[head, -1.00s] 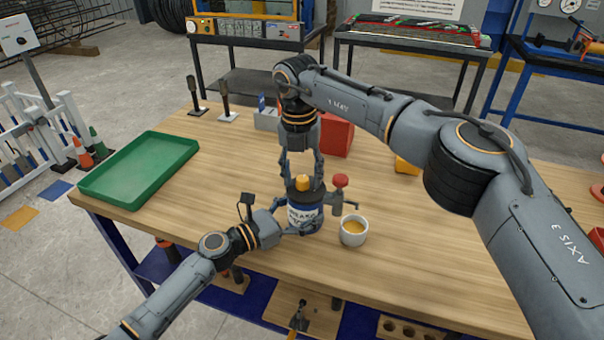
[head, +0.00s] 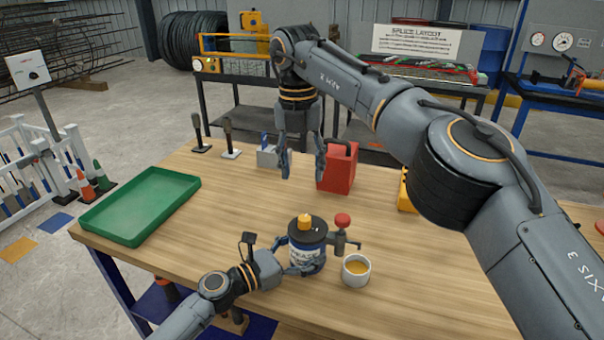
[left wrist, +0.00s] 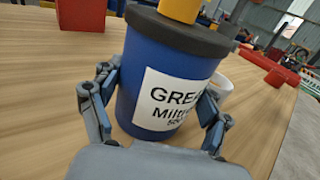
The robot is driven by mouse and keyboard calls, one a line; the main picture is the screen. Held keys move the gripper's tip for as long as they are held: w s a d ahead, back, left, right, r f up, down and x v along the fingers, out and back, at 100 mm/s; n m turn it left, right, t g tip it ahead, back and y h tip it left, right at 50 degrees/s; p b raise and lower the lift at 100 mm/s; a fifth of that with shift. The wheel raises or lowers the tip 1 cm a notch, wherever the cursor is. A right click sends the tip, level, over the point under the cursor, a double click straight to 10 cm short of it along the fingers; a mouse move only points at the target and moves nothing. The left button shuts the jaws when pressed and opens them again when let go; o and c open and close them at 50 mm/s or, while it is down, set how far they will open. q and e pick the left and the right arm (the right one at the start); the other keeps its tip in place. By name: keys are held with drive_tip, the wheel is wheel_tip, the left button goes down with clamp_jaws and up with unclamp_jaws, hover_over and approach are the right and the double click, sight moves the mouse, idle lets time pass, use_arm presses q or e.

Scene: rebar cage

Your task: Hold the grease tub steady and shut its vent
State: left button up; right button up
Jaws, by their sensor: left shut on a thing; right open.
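The grease tub (head: 307,256) is a dark blue tub with a white label and a dark lid, upright on the wooden table. A yellow-orange vent cap (head: 305,222) sits on the lid; I cannot tell whether it is shut. My left gripper (head: 298,268) is shut on the tub's side, low down; in the left wrist view its fingers flank the tub (left wrist: 140,75). My right gripper (head: 303,174) is open and empty, above and apart from the cap.
A white cup (head: 356,279) with yellowish content stands right of the tub. A red can (head: 338,172) stands behind the right gripper. A green tray (head: 143,207) lies at the table's left, with clear table between it and the tub.

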use_arm(q)
drive_tip(key=o, duration=1.8)
